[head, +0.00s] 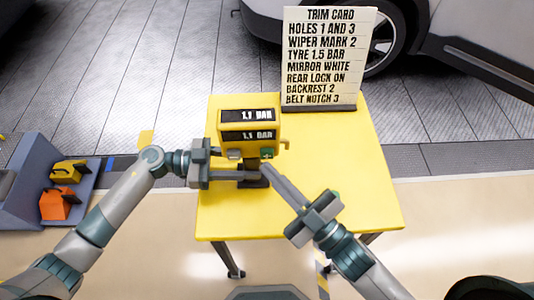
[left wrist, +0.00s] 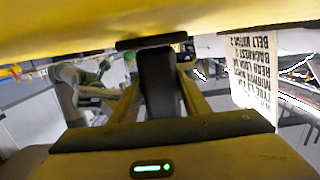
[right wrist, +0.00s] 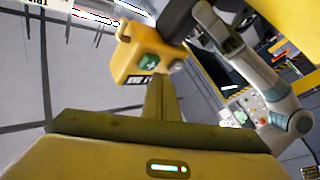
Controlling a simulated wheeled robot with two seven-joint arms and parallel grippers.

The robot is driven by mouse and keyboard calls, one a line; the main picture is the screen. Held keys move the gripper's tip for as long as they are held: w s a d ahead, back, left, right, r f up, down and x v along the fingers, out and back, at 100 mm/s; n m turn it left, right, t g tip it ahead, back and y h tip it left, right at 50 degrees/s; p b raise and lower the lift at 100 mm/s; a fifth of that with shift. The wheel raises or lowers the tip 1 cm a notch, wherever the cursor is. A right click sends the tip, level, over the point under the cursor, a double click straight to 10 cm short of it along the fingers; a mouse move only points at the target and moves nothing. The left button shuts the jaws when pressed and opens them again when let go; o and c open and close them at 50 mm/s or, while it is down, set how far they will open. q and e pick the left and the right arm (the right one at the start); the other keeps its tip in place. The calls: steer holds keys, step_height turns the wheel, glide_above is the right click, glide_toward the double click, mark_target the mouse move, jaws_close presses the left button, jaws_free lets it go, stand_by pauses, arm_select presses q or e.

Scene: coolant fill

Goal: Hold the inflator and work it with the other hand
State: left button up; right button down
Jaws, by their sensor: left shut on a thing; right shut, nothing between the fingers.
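The yellow inflator (head: 282,131) stands above the yellow table, its displays reading 1.1 BAR. On its lower front are a green plus button (head: 267,153) and a grey button (head: 234,154). My left gripper (head: 252,175) is shut on the dark handle below the box; the left wrist view shows this handle (left wrist: 157,82) between the fingers. My right gripper (head: 266,170) is shut and empty, its tips just below the green button. In the right wrist view the tips (right wrist: 159,82) are close to the green button (right wrist: 149,62); I cannot tell whether they touch.
A trim card (head: 325,55) stands at the table's back, listing "TYRE 1.5 BAR". The yellow table (head: 350,190) is clear on the right. A grey-blue bin (head: 25,185) with yellow and orange items is at the left. A car (head: 450,30) is behind.

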steer(key=shift+w, duration=0.9)
stand_by(5.4)
steer(key=shift+s, duration=0.95)
steer(key=shift+s, duration=0.1)
